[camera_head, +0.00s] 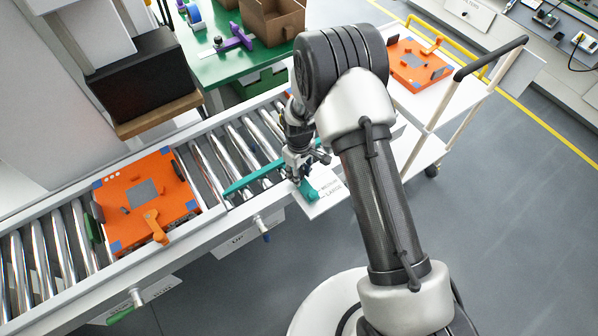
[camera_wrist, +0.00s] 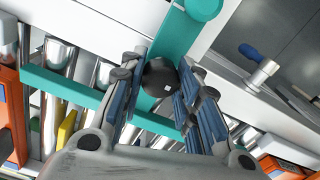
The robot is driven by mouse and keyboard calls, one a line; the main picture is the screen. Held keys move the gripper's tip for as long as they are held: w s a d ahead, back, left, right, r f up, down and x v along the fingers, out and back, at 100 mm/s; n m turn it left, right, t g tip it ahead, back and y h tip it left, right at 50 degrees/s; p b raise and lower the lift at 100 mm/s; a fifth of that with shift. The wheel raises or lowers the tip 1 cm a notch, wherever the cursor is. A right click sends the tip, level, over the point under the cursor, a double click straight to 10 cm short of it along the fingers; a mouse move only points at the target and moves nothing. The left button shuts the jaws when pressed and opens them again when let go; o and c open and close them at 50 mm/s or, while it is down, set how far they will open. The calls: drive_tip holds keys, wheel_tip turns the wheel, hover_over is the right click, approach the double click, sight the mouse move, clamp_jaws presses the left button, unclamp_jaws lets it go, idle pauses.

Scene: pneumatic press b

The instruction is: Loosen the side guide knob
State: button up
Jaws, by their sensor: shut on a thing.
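The side guide is a teal bar (camera_head: 252,180) lying along the roller conveyor, with a teal arm reaching over the conveyor's near edge. It also shows in the wrist view as a long bar (camera_wrist: 65,88) with a crossing arm (camera_wrist: 178,38). The side guide knob (camera_wrist: 160,77) is round and black with a small white mark, on the teal arm. My gripper (camera_wrist: 161,84) has its fingers on both sides of the knob and is shut on it. In the head view my gripper (camera_head: 300,168) is over the guide, and the knob is hidden there.
An orange fixture plate (camera_head: 148,200) sits on the rollers at left. A white plate (camera_head: 330,193) marked MEDIUM and LARGE lies beside the guide's end. A blue-handled lever (camera_head: 262,230) sticks out from the conveyor's near side. A cart (camera_head: 445,98) with another orange plate stands at right.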

drive_tip(key=shift+s+f, duration=0.15)
idle(0.4)
drive_tip(key=o, duration=1.1)
drive_tip(key=shift+r, duration=0.2)
wheel_tip(320, 180, up, 12)
drive_tip(key=shift+f, duration=0.1)
